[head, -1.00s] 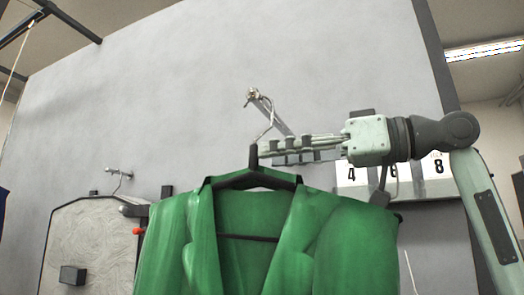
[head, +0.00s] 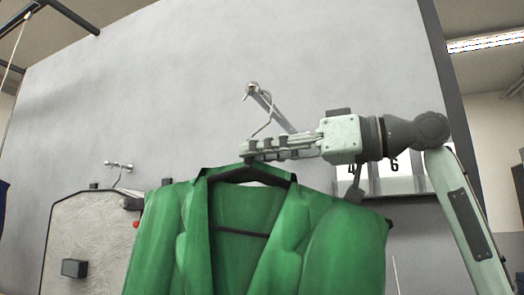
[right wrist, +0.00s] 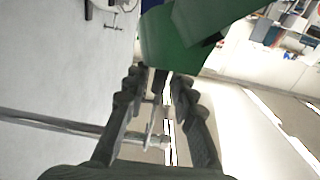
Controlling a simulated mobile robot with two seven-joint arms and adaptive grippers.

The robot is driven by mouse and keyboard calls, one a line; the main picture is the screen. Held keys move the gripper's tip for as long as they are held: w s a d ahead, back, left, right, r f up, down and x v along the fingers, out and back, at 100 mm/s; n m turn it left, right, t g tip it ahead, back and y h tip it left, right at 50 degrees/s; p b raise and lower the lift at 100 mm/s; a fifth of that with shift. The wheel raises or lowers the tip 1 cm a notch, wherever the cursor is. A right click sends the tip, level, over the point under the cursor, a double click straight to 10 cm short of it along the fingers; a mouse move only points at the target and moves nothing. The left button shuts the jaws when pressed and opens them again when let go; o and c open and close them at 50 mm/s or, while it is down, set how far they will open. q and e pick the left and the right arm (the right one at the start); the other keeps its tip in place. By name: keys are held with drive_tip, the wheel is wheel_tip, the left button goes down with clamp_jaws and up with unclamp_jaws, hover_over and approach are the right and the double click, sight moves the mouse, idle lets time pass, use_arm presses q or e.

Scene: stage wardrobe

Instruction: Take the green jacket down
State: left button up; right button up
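The green jacket (head: 330,240) hangs on a black hanger (head: 250,175), tilted slightly down to the right. The jacket (right wrist: 180,45) shows beyond the fingertips. My left gripper is not in view.
A number sign (head: 400,180) is on the wall behind my right arm. Another peg (head: 118,165) with an empty-looking hook is at the left, above a pale, dark-edged board (head: 90,235). The grey wall (head: 160,100) around the upper left is clear.

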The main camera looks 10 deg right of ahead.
clamp_jaws()
drive_tip(key=shift+r, duration=0.2)
drive_tip(key=shift+r, duration=1.45)
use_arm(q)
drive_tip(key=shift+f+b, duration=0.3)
use_arm(e)
drive_tip(key=v, duration=0.9)
idle(0.5)
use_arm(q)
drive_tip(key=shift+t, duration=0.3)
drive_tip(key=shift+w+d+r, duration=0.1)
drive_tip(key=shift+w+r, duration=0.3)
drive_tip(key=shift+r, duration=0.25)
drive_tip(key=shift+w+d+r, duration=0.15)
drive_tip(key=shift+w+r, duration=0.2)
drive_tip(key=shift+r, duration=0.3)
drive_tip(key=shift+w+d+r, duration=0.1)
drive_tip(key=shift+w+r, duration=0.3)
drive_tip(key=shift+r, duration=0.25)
use_arm(e)
drive_tip(key=v, duration=1.5)
